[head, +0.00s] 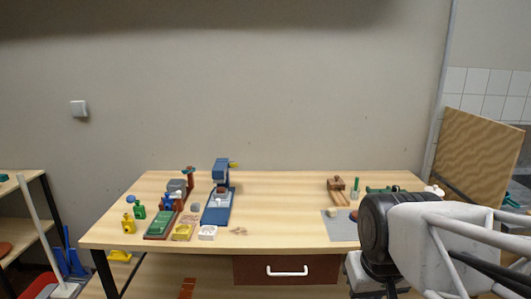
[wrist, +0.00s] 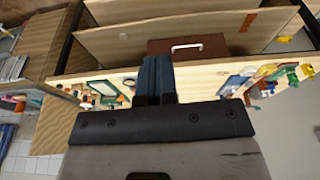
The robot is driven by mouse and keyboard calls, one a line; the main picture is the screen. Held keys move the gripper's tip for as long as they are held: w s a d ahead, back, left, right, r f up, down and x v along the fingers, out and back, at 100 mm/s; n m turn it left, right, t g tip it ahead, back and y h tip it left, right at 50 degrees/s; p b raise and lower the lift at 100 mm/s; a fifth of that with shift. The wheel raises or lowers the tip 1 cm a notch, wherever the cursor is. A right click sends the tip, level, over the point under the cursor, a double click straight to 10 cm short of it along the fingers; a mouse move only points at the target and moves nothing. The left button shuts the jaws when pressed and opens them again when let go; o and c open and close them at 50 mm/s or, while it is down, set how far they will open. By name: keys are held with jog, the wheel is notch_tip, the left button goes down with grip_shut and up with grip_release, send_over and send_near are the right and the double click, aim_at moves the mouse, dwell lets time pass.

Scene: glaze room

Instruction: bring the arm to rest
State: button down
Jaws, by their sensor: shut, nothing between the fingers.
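My arm stands at the right of the head view, in front of the table's right end. My gripper (wrist: 156,62) shows in the wrist view with its two dark fingers pressed together and nothing between them. Its fingertips reach toward the table's front edge and drawer in that view, apart from any object as far as I can tell. In the head view the fingertips cannot be made out. The wooden table (head: 285,205) is partly hidden behind my arm at its right end.
On the table stand a blue press-like device (head: 219,195), a green tray (head: 160,224), yellow bottle (head: 128,224) and grey mat (head: 338,227). A drawer with a white handle (head: 287,272) is under the front edge. The table's middle is clear. A shelf (head: 25,243) stands left.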

jog(key=shift+s+d+f+m, duration=0.15)
jog(key=shift+s+f, duration=0.05)
jog(key=shift+s, duration=0.4)
jog(key=shift+s+d+f+m, duration=0.1)
jog(key=shift+s+f, duration=0.1)
jog(key=shift+s, duration=0.35)
jog(key=shift+s+d+f+m, duration=0.15)
jog(key=shift+s+f, duration=0.05)
jog(key=shift+s, duration=0.4)
